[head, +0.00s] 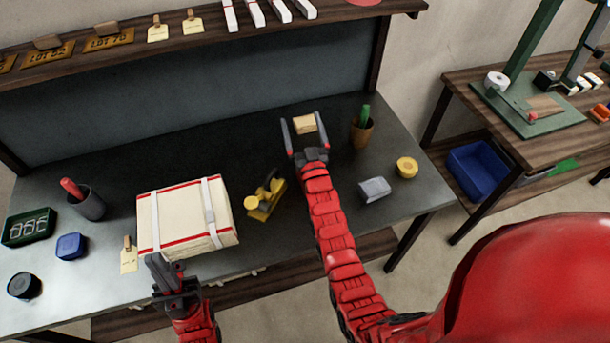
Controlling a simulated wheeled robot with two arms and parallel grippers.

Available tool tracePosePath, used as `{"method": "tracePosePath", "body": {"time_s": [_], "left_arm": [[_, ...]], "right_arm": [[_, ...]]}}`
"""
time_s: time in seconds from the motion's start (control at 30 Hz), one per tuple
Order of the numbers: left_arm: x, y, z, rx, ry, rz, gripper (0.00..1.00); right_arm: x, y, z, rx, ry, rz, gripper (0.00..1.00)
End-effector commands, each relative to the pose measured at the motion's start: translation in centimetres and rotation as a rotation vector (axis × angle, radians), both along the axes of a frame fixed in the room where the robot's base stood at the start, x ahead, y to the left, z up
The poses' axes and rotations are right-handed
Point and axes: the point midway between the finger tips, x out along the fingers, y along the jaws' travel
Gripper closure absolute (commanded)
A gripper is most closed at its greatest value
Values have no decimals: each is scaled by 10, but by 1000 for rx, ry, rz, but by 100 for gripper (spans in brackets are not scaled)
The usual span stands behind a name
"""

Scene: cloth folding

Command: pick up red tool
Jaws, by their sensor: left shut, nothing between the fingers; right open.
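A red-handled tool (71,188) stands tilted in a dark grey cup (88,204) at the left of the table; its lower part is hidden in the cup. My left gripper (157,261) is shut and empty at the front edge of the folded cream cloth bundle (185,217), to the right of and nearer than the cup. My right gripper (304,119) is open near the back of the table. A small tan block (305,124) appears between its fingers; I cannot tell whether they touch it.
A green tray (28,228), a blue box (71,246) and a black round container (24,285) sit near the cup. A yellow tool (265,197), grey block (375,190), yellow roll (406,167) and brown cup (361,133) stand to the right. A shelf (130,50) runs along the back.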

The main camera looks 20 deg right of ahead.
Motion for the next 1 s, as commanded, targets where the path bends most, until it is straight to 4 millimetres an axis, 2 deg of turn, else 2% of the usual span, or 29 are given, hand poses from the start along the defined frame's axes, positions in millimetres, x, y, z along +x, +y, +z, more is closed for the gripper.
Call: {"method": "tracePosePath", "body": {"time_s": [0.37, 0.53, 0.63, 0.77, 0.87, 1.0], "left_arm": [[0, 0, 12, 0, 0, 0, 100], [0, 0, 22, 0, 0, 0, 100], [0, 0, 31, 0, 0, 0, 100], [0, 0, 41, 0, 1, 0, 100], [0, 0, 48, 0, 0, 0, 100], [0, 0, 56, 0, 0, 0, 100]], "right_arm": [[61, -6, -34, 15, 323, -10, 0], [92, -7, -58, 26, 599, -8, 0], [101, -7, -75, 31, 833, -3, 0], [88, -6, -88, 32, 1151, 7, 0], [64, -6, -84, 30, 1392, 16, 0], [20, -6, -66, 23, 1678, 25, 0]]}}
